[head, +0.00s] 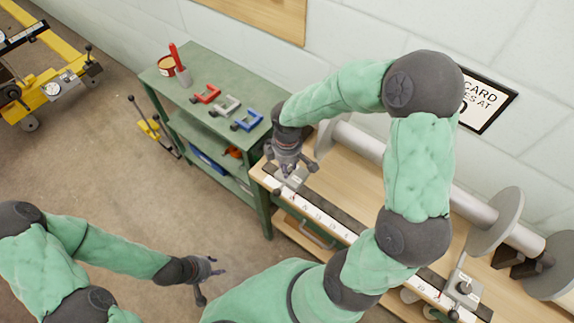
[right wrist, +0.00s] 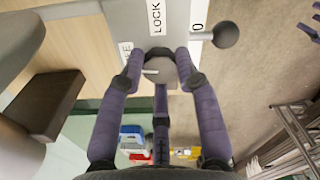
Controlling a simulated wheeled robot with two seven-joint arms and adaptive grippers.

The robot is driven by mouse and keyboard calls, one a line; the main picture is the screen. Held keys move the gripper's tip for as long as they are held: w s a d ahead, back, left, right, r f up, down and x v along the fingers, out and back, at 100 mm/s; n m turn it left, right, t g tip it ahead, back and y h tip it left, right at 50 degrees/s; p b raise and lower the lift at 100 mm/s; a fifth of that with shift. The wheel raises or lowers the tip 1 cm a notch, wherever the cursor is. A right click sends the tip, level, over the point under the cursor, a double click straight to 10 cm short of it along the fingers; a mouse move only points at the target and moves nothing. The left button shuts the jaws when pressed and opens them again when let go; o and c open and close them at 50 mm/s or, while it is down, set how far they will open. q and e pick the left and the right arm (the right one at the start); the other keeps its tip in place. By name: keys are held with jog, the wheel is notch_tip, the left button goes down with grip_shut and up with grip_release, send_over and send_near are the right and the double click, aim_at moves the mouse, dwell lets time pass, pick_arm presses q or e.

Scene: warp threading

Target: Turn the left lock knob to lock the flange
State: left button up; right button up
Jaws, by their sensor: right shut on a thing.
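The left lock knob (right wrist: 160,70), a round grey knob with a pale pointer, sits between the fingers of my right gripper (right wrist: 160,62) in the right wrist view. It is on a grey plate (right wrist: 128,22) labelled "LOCK"; another label is partly hidden. In the head view my right gripper (head: 290,168) reaches down onto this plate at the left end of the white rail and mostly hides the knob. My left gripper (head: 207,281) is open and empty over the floor. A roller with a grey flange disc (head: 496,222) lies along the wooden bench.
A second lock plate with a knob (head: 463,287) is at the rail's right end. A green cart (head: 205,70) holds red, grey and blue clamps and a red can. A dark ball handle (right wrist: 226,35) is close beside my right gripper.

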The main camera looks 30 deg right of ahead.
jog(key=m, duration=0.4)
jog(key=shift+f+b, duration=0.1)
jog(key=shift+b, duration=0.25)
jog(key=m+b, duration=0.1)
jog(key=m, duration=0.3)
jog(key=shift+m, duration=0.4)
jog(key=m+b, duration=0.1)
jog(key=m, duration=0.3)
jog(key=shift+m+b, duration=0.3)
jog(key=shift+m, duration=1.7)
jog(key=o, duration=1.1)
jog(key=shift+a, duration=0.1)
jog(key=shift+o, duration=0.2)
